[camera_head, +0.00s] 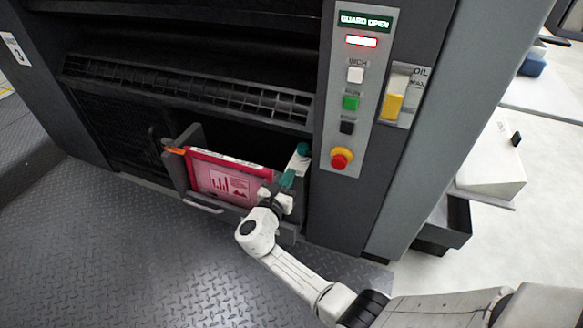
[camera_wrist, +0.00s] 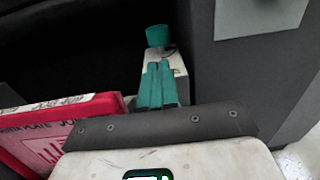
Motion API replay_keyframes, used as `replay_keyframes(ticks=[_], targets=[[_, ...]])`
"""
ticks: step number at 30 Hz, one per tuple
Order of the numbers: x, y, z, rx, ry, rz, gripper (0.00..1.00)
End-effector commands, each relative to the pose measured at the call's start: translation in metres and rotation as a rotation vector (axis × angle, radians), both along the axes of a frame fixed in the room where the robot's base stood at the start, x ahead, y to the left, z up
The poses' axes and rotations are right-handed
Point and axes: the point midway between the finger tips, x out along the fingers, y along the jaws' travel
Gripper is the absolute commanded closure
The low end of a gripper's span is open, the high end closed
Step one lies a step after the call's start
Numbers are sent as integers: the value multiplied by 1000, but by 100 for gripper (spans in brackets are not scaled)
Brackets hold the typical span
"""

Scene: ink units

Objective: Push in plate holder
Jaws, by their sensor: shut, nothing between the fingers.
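The plate holder (camera_head: 184,181) is a dark grey drawer-like frame standing out from the opening low in the machine. It has a silver bar handle (camera_head: 203,205) in front. A red and pink plate (camera_head: 222,180) with printed charts lies in it; its red edge also shows at the left of the wrist view (camera_wrist: 60,120). A white block (camera_head: 298,162) with a teal cap (camera_head: 303,148) stands at the holder's right side. My gripper (camera_head: 290,179) is shut and empty, its teal fingers (camera_wrist: 157,84) pointing at the block. I cannot tell whether they touch it.
A control panel (camera_head: 361,85) with a red stop button (camera_head: 341,159) is on the column to the right. An orange piece (camera_head: 174,150) sits at the holder's left. The tread-plate floor (camera_head: 110,245) in front is clear.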

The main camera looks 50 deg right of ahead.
Motion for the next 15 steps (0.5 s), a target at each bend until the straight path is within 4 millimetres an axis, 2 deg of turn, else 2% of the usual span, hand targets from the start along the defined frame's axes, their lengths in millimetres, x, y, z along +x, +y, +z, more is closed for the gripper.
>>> replay_keyframes(ticks=[1, 6, 15], targets=[[-3, 12, 3, 0, 2, 4, 100], [-12, 42, 2, 0, 2, 3, 100], [-22, 72, 1, 30, 5, 3, 100]])
